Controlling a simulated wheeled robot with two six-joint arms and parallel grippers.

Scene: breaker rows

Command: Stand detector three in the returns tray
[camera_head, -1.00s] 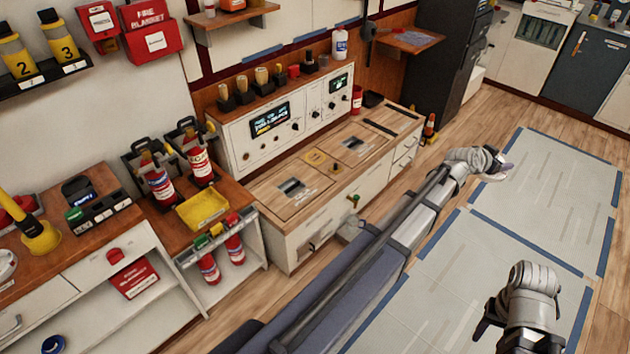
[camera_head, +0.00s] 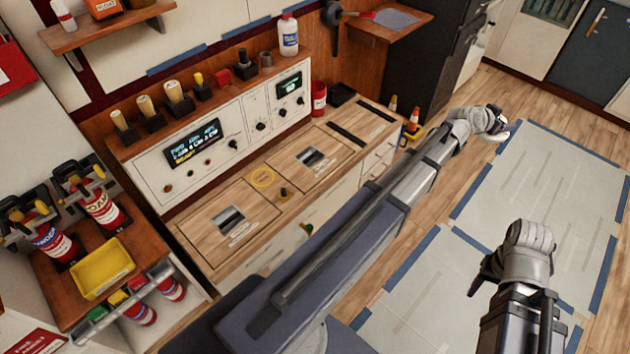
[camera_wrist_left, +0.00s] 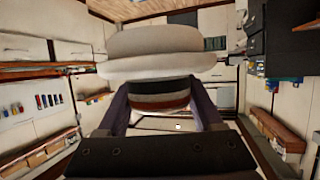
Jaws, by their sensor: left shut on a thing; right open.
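My left gripper (camera_head: 495,130) is at the end of the arm stretched toward the upper right, above the mats. It is shut on a pale rounded thing (camera_head: 498,137), which looks like a white detector. In the left wrist view a layered white disc (camera_wrist_left: 155,62) fills the space beyond the fingers, with darker bands between them. No number on it is readable. My right gripper (camera_head: 484,284) is open and empty at the lower right, above the mats. A shallow yellow tray (camera_head: 102,268) lies on the wooden cabinet top at lower left; I cannot tell whether it is the returns tray.
A control console (camera_head: 190,155) with a row of stamp-like handles stands behind a wood-topped bench (camera_head: 225,215). Red extinguishers (camera_head: 103,210) stand beside the yellow tray. A small cone (camera_head: 413,120) stands near my left forearm. The matted floor (camera_head: 510,215) at right is open.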

